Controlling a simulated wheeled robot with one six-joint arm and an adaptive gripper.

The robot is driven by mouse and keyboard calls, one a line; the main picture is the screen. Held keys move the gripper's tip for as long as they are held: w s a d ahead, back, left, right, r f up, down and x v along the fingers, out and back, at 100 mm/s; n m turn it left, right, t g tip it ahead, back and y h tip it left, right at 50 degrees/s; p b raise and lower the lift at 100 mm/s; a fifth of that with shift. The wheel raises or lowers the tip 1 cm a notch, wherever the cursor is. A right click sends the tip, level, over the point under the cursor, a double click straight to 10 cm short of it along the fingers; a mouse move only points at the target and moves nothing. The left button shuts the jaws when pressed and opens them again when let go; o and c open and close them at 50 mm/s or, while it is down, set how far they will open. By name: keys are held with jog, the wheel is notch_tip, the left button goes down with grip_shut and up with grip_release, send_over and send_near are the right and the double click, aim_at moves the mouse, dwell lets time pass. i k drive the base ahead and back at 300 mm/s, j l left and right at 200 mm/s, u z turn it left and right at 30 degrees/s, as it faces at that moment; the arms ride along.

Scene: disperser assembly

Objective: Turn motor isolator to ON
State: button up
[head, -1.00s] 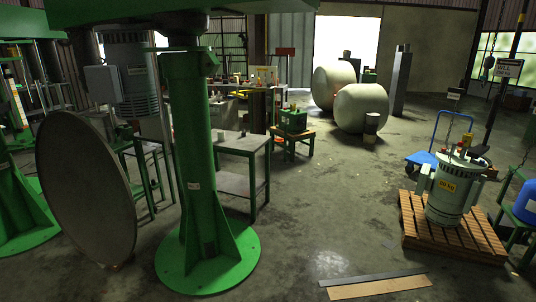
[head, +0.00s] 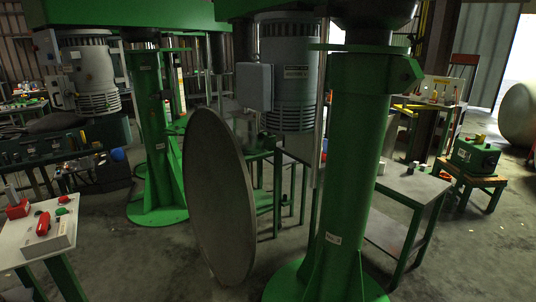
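No part I can surely name as the motor isolator shows, and no ON marking can be read. A large grey motor (head: 289,75) with a label hangs by the green column (head: 352,170), with a plain grey box (head: 253,87) on its left side. Another grey motor (head: 88,72) with boxes and small fittings at its left stands further left; those details are too small to read. My gripper is not in the head view.
A large grey disc (head: 218,195) stands upright in the middle foreground. A pale table (head: 20,245) at lower left bears red items. A second green column (head: 152,130) stands behind.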

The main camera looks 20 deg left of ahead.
aim_at(44, 226)
jog(key=i+j+u, duration=0.2)
jog(key=i+u, duration=0.25)
jog(key=i+j+u, duration=0.1)
jog(key=i+u, duration=0.4)
jog(key=i+l+u, duration=0.15)
jog(key=i+u, duration=0.3)
jog(key=i+l+u, duration=0.25)
jog(key=i+u, duration=0.5)
jog(key=i, duration=0.15)
jog(key=i+u, duration=0.35)
jog(key=i+l, duration=0.05)
